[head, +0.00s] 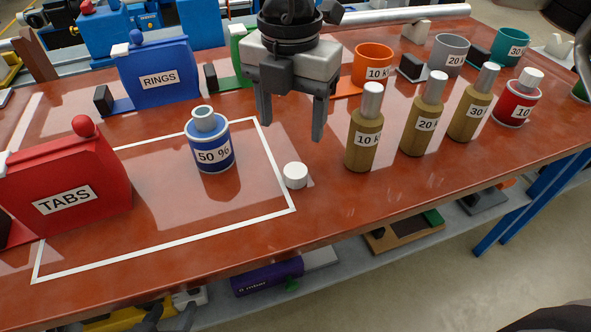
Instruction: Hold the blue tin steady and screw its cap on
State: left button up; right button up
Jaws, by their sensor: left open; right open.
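The blue tin (211,148), labelled "50 %", stands upright inside a white outline on the table. Its pale grey-green neck (204,116) is bare on top. A small white cap (295,176) rests on the table to the right of the tin, by the outline's right side. My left gripper (292,128) points down behind the cap and right of the tin. Its two dark fingers are apart with nothing between them, and it touches neither tin nor cap. A dark part of what seems my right arm shows at the top right corner; its fingers are out of the picture.
A red TABS box (70,184) and a blue RINGS box (158,76) stand left and behind the tin. Several brown bottles (364,150) stand right of the cap, with an orange cup (373,62) behind. The outline's front area is clear.

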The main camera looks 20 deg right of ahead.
send_over(295, 170)
jog(key=f, duration=0.5)
jog(key=shift+s+a+f, duration=0.1)
jog(key=shift+s+a, duration=0.1)
jog(key=shift+a, duration=0.1)
jog(key=shift+w+d+f+p, duration=0.1)
jog(key=shift+d+f+p, duration=0.05)
jog(key=shift+f, duration=0.7)
jog(key=shift+w+d+f+p, duration=0.1)
jog(key=shift+f+p, duration=0.05)
jog(key=shift+f, duration=0.75)
jog(key=shift+d+f+p, duration=0.15)
jog(key=shift+f, duration=0.7)
jog(key=c, duration=1)
